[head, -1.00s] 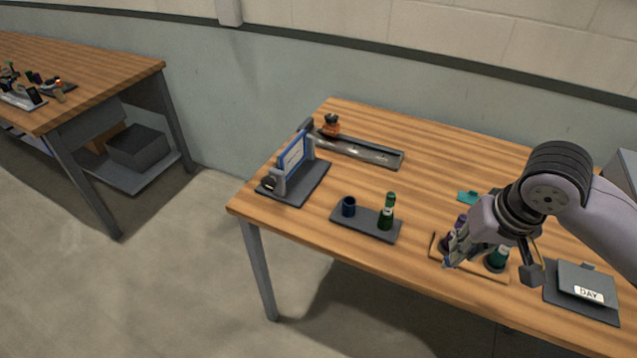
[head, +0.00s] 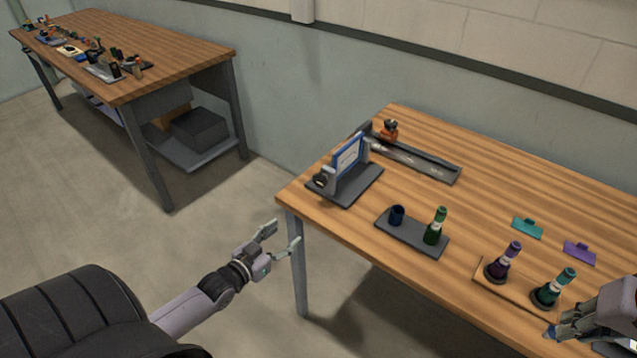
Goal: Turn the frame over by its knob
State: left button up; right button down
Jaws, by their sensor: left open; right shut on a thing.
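The frame (head: 348,155) is a pale panel with a blue border. It stands upright between grey posts on a dark base plate (head: 345,194) at the left end of the table. Its dark round knob (head: 320,181) is on the near post, facing the front left. My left gripper (head: 283,236) is open and empty, off the table's left front edge, below and left of the frame and apart from it. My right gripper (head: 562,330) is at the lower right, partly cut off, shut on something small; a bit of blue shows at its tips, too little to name.
A dark tray (head: 410,246) with a blue cup and a green bottle lies right of the frame. A long dark tray (head: 425,171) lies behind. Purple (head: 503,260) and teal (head: 555,288) bottles stand on a wooden board. A second table (head: 170,65) is at left.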

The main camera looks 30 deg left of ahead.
pick_arm(q)
jog(key=t+h, duration=0.1)
jog(key=t, duration=0.1)
send_near(318, 183)
jog(key=s, duration=0.2)
jog(key=w, duration=1.2)
jog(key=shift+w+d+f, duration=0.1)
jog(key=shift+w+d, duration=0.05)
jog(key=shift+d, duration=0.2)
pick_arm(e)
jog(key=shift+r, duration=0.2)
pick_arm(q)
jog(key=c, duration=1.2)
